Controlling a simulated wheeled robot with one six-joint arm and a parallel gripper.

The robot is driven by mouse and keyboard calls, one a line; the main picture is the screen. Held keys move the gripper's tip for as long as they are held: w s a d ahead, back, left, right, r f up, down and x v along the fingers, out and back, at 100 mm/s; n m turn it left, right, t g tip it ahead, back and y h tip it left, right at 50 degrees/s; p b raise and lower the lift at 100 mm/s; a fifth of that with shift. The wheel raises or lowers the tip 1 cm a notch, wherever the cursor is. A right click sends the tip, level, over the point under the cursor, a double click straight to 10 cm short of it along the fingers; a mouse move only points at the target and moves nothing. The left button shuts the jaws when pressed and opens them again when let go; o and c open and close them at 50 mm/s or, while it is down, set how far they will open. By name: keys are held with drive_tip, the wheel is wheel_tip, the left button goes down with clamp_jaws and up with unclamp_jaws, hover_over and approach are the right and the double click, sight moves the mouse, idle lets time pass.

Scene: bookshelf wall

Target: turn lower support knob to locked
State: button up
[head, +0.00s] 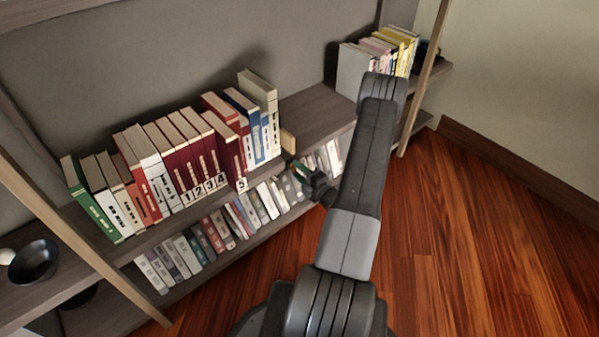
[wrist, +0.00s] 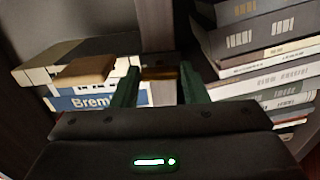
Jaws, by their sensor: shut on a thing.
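My gripper (head: 300,168) is at the front edge of the upper shelf, just right of the tan wooden block (head: 287,141). In the wrist view its two green fingers (wrist: 160,74) stand a little apart, closed on a small dark and brass-coloured part between their tips. This part, which I take for the lower support knob (wrist: 160,73), is mostly hidden by the fingers. In the head view the gripper and arm hide it. No mark showing its turned position can be made out.
Books fill the upper shelf (head: 310,112) left of the gripper, several numbered. More books (head: 205,238) stand on the lower shelf below. Another group (head: 372,62) stands at the right end. A dark bowl (head: 34,262) is at far left. The wooden floor (head: 480,230) is clear.

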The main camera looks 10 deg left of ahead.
drive_tip(key=o, duration=1)
drive_tip(key=p+v, duration=0.2)
drive_tip(key=v, duration=1.2)
drive_tip(key=shift+a, duration=0.1)
drive_tip(key=b+x, duration=0.2)
drive_tip(key=x, duration=1.1)
drive_tip(key=shift+w+a, duration=0.3)
